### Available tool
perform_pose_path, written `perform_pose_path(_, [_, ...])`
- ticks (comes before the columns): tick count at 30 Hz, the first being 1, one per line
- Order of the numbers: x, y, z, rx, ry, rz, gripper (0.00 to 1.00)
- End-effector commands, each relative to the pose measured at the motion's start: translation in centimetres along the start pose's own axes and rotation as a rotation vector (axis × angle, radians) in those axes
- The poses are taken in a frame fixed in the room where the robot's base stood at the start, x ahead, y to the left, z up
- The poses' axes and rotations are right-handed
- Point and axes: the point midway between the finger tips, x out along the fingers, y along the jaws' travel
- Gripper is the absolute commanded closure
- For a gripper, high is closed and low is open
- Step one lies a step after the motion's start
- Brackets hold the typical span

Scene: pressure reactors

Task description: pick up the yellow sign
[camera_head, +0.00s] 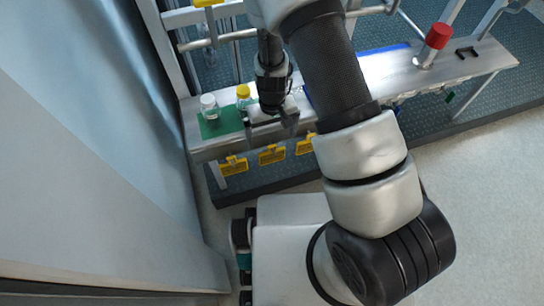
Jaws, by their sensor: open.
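Three yellow signs hang in a row along the front edge of a metal bench (470,68): a left one (234,165), a middle one (272,155) and a right one (305,144). The right one is partly covered by my arm. My gripper (271,120) is open, over the front edge of the bench, just above the middle sign in the picture. Nothing shows between its fingers, and I see no contact with any sign. Which sign the task means cannot be told.
A white-capped bottle (209,106) and a yellow-capped bottle (243,95) stand by a green mat (212,126), left of my gripper. A red-capped cylinder (436,42) stands at the right. A large grey panel (90,150) fills the left side. Floor (490,200) is clear at right.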

Motion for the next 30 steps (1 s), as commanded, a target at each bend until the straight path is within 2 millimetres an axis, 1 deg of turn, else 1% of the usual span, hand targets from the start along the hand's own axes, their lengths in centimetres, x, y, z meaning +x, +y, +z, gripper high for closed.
perform_pose_path(1, [1.2, 0.0, 0.1, 0.001, -0.003, 0.000, 0.02])
perform_pose_path(3, [2.2, 0.0, 0.1, 0.001, -0.001, 0.000, 0.02])
perform_pose_path(6, [3.0, 0.0, 0.0, 0.000, -0.001, -0.001, 0.02])
perform_pose_path(11, [3.6, 0.0, 0.0, 0.001, 0.000, -0.001, 0.02])
perform_pose_path(14, [4.7, 0.0, 0.0, 0.001, -0.001, -0.001, 0.02])
perform_pose_path(18, [7.0, 0.1, -0.1, 0.001, -0.002, 0.000, 0.02])
perform_pose_path(21, [8.2, 0.1, -0.1, 0.001, -0.002, -0.001, 0.02])
perform_pose_path(23, [8.4, 0.1, -0.1, 0.001, -0.001, -0.001, 0.02])
perform_pose_path(28, [8.3, 0.1, -0.2, 0.001, 0.000, -0.001, 0.02])
perform_pose_path(29, [8.3, 0.1, -0.2, 0.001, 0.000, -0.001, 0.03])
perform_pose_path(30, [8.3, 0.1, -0.2, 0.001, 0.000, -0.001, 0.10])
